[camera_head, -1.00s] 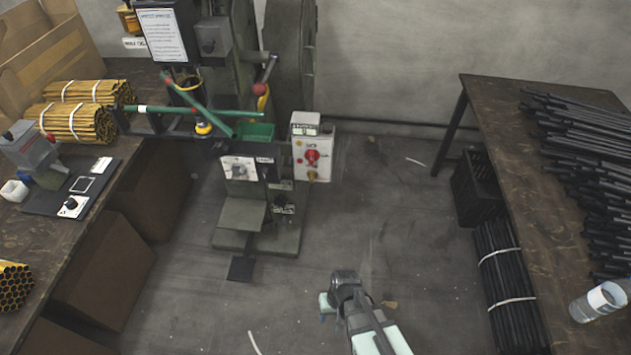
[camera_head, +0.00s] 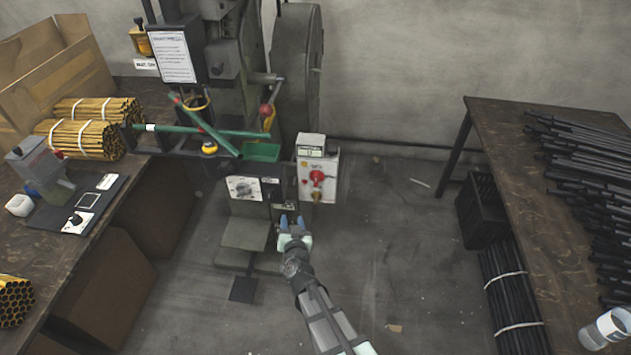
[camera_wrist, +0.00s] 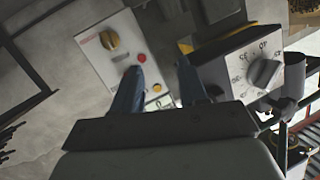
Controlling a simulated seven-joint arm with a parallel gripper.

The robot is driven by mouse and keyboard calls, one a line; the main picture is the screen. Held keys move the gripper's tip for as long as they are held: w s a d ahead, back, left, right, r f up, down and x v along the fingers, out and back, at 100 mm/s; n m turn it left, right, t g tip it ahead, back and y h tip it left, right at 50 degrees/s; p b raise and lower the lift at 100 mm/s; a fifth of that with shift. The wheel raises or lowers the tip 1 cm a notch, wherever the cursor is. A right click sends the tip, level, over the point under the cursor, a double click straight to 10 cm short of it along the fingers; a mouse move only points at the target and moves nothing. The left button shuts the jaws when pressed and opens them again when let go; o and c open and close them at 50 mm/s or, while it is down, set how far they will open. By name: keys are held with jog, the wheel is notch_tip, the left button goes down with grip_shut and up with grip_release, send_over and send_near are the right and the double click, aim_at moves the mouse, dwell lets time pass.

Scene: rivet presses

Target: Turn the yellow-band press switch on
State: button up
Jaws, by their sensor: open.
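The green-grey press (camera_head: 232,65) stands at the back centre. On its right side is a pale control box (camera_head: 318,165) with a red knob (camera_head: 317,177) and a yellow knob (camera_head: 317,196) below it. A dial box (camera_head: 243,188) sits to the left. My gripper (camera_head: 292,222) is open and empty, below and in front of these boxes. In the wrist view, the control box (camera_wrist: 95,50) with its brass-yellow knob (camera_wrist: 110,41) lies beyond the left finger, which hides part of the box. The dial (camera_wrist: 265,73) is right of the fingers. I cannot tell which control is the switch.
A green tray (camera_head: 262,151) and green bars (camera_head: 215,131) stick out left of the control box. The left bench (camera_head: 150,92) holds yellow tube bundles; the right table (camera_head: 500,130) holds black rods. The floor between is mostly clear.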

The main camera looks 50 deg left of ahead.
aim_at(316, 179)
jog(key=w+d+r+t, duration=0.3)
jog(key=w+r+t, duration=0.1)
jog(key=w+t, duration=0.1)
jog(key=shift+h, duration=0.3)
jog(key=x, duration=1.3)
jog(key=shift+w+a+r, duration=0.25)
jog(key=shift+r, duration=0.05)
jog(key=shift+c, duration=0.4)
grip_shut()
